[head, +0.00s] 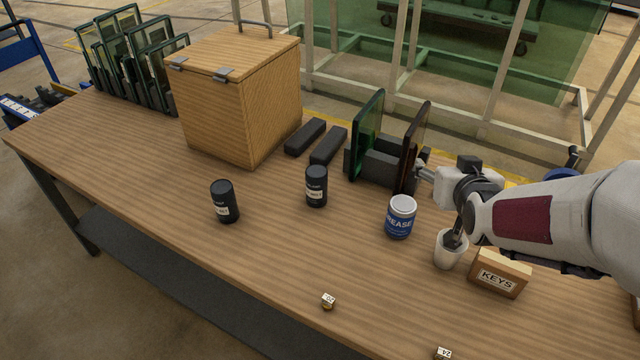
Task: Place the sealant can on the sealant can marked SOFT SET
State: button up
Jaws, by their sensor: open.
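Two black sealant cans with white labels stand upright and apart on the wooden table. One can (225,201) is left of centre, and the other can (316,186) is farther right and slightly farther back. The label print is too small to tell which reads SOFT SET. My gripper (456,236) is at the right, clear of both cans. Its dark end shows at the mouth of a white cup (448,255); the fingers are small and partly hidden, and I cannot tell whether they touch the cup. No can is in it.
A blue GREASE can (400,218) and a KEYS box (499,274) flank the cup. A wooden box (238,100), black blocks (328,146) and a rack with glass panes (378,164) stand behind. Small cubes (328,301) lie in front. The table's left front is clear.

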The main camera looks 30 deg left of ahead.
jog(key=w+a+f+n+y, duration=0.1)
jog(key=w+a+f+y, duration=0.2)
jog(key=a, duration=0.6)
jog(key=n+t+y, duration=0.1)
jog(key=n+y, duration=0.2)
jog(key=y, duration=0.2)
send_near(320, 180)
jog(key=x, duration=0.4)
jog(key=shift+s+d+r, duration=0.1)
jog(key=shift+s+r, duration=0.1)
jog(key=shift+r, duration=0.05)
jog(key=shift+x, duration=1.3)
jog(key=shift+f+x, duration=0.2)
jog(key=shift+x, duration=2.4)
